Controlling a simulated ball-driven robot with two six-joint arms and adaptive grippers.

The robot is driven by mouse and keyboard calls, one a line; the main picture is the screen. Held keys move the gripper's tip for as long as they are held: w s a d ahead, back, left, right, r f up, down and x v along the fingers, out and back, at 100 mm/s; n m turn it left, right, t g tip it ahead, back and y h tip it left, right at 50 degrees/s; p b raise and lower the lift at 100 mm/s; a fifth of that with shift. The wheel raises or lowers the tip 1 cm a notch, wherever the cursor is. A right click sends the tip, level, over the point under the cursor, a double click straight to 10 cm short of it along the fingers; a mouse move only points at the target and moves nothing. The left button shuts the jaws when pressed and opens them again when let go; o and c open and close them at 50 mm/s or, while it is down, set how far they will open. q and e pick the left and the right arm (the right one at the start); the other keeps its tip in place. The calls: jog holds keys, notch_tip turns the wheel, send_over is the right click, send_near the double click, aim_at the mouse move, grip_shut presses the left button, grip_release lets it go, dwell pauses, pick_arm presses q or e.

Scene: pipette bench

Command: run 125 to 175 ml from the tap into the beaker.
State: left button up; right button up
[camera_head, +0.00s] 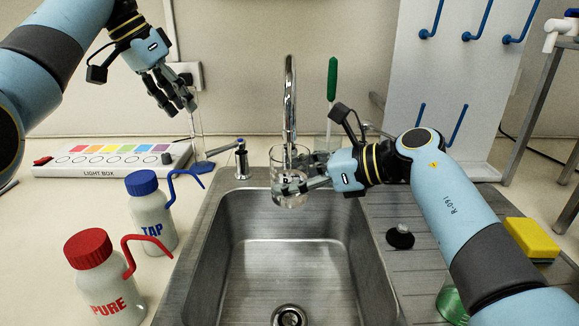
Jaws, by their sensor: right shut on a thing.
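The clear glass beaker (284,198) is upright beneath the chrome tap spout (290,100), above the back rim of the sink. My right gripper (292,186) comes from the right and is shut on the beaker. The beaker's marks are too small to read, and I cannot tell whether water is running or how much is inside. A small lever with a blue tip (240,150) stands on the sink's back left corner. My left gripper (181,109) is open and empty, raised above the bench to the left of the lever and apart from it.
The sink basin (285,255) is empty. A slim glass cylinder (197,140) stands close beneath my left gripper. Wash bottles marked TAP (150,212) and PURE (103,283) stand left. A light box (105,158), black stopper (400,237) and yellow sponge (532,239) are nearby.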

dwell(0.8)
jog(key=s+d, duration=0.2)
jog(key=d, duration=0.4)
jog(key=shift+s+d, duration=0.4)
pick_arm(q)
jog(key=m+g+y, duration=0.1)
jog(key=y, duration=0.5)
send_near(213, 151)
jog(key=f, duration=0.3)
jog(key=w+a+f, duration=0.1)
jog(key=f, duration=0.5)
jog(key=shift+w+a, duration=0.25)
